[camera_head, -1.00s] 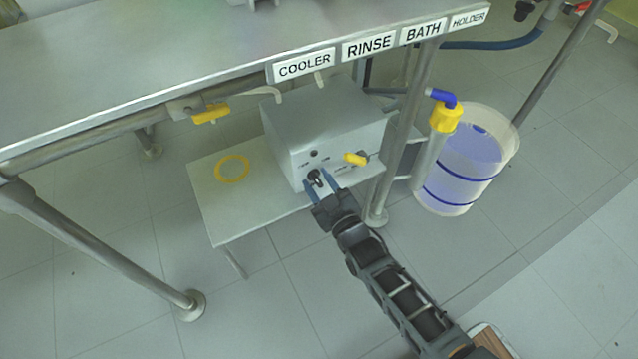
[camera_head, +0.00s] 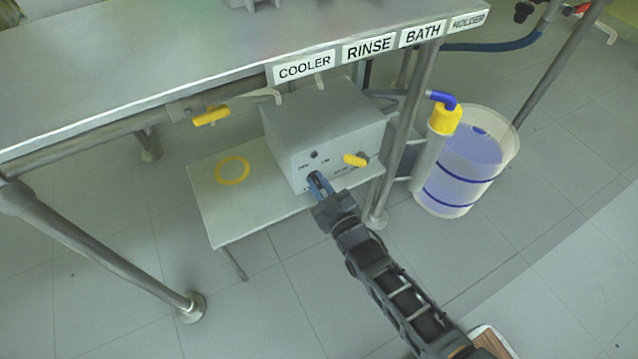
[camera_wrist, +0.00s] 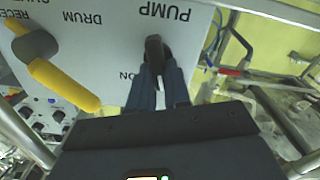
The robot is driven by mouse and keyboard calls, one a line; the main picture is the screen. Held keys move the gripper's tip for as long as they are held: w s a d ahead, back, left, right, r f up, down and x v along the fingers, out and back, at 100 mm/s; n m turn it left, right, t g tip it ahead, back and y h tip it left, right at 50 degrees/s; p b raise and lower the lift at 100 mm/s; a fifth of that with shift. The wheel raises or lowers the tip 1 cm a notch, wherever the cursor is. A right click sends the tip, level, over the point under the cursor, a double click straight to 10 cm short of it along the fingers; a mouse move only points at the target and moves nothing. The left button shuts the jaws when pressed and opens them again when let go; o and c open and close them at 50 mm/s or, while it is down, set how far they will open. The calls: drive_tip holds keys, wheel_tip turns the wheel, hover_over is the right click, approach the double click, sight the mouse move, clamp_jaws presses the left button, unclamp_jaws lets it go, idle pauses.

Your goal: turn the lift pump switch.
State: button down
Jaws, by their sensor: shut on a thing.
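The lift pump switch is a black knob on the front panel of the grey-white box (camera_head: 330,125) under the table. In the wrist view the black switch (camera_wrist: 154,48) sits below the upside-down word PUMP, with ON lettered at its other side. My gripper (camera_head: 318,186) is at the lower left of the box front, and its blue fingers are closed on the switch. In the wrist view my gripper (camera_wrist: 158,88) has one finger on each side of the switch. In the head view the fingers hide most of the switch.
A yellow-handled valve (camera_head: 355,159) is right of the switch, close to my gripper; it also shows in the wrist view (camera_wrist: 62,85). A table leg (camera_head: 400,140) and a tub of bluish liquid (camera_head: 468,165) stand to the right. The low shelf left of the box bears a yellow ring (camera_head: 232,170).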

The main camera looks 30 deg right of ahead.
drive_tip(key=m, duration=0.3)
drive_tip(key=m+b, duration=0.1)
drive_tip(key=m, duration=0.3)
drive_tip(key=d+m, duration=0.1)
drive_tip(key=m, duration=0.3)
drive_tip(key=shift+f+b, duration=0.1)
drive_tip(key=shift+b, duration=0.3)
drive_tip(key=shift+m, duration=0.3)
drive_tip(key=c, duration=1.1)
unclamp_jaws()
drive_tip(key=shift+s+p, duration=1)
drive_tip(key=shift+s, duration=2.9)
drive_tip(key=shift+s, duration=0.1)
